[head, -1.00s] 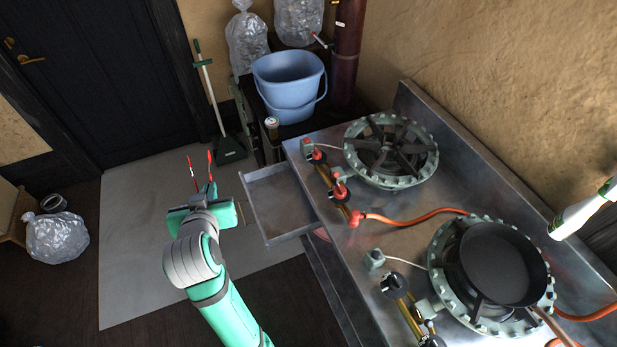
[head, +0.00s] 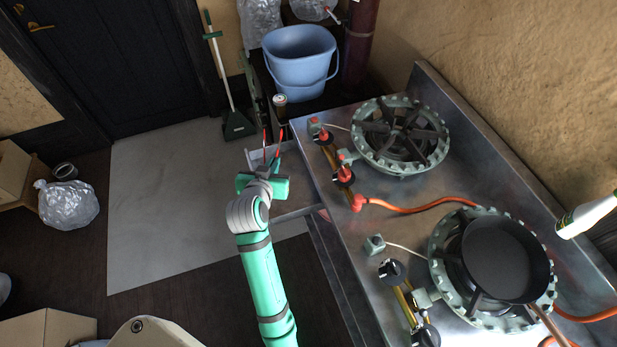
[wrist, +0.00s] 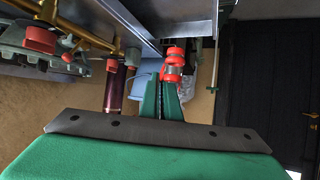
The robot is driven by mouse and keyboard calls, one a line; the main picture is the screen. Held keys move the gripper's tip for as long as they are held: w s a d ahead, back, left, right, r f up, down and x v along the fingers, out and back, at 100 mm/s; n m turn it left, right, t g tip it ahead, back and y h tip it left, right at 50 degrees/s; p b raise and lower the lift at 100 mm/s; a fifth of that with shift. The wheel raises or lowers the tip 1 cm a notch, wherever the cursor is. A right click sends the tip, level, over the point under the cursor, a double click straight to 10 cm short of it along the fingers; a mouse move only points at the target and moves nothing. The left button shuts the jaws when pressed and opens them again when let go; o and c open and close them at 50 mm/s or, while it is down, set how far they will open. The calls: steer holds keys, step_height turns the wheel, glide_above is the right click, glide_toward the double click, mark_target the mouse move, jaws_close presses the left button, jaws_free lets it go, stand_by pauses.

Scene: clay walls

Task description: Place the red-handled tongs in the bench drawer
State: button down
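The red-handled tongs (head: 265,141) are held in my gripper (head: 273,167), with their two red arms pointing up the picture. In the wrist view my green fingers (wrist: 161,100) close around the tongs, and a red part of the tongs (wrist: 173,66) shows at the fingertips. The bench drawer (head: 298,180) stands open at the left side of the metal bench (head: 335,215). My gripper is over the drawer in the head view and hides much of its inside. Its height above the drawer is hard to tell. A grey metal panel, probably the drawer, shows in the wrist view (wrist: 185,14).
A jar (head: 280,104) and a blue bucket (head: 299,60) stand just beyond the drawer. Gas burners (head: 400,135) with red-knobbed valves, an orange hose and a black pan (head: 503,262) occupy the bench. The floor mat (head: 165,220) to the left is clear.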

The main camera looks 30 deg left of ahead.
mark_target(304, 194)
steer(key=f, duration=0.6)
steer(key=w+f, duration=0.1)
steer(key=f, duration=1.2)
steer(key=shift+w+d+f, duration=0.15)
steer(key=shift+w+d, duration=0.1)
steer(key=shift+w, duration=0.15)
steer(key=shift+w+d, duration=0.95)
steer(key=shift+w, duration=0.05)
steer(key=shift+m, duration=0.3)
steer(key=w+d, duration=0.3)
steer(key=shift+w+d, duration=0.15)
steer(key=shift+w, duration=0.25)
steer(key=shift+f, duration=0.4)
steer(key=shift+s+f, duration=0.1)
steer(key=c, duration=2)
jaws_free()
steer(key=shift+f, duration=0.1)
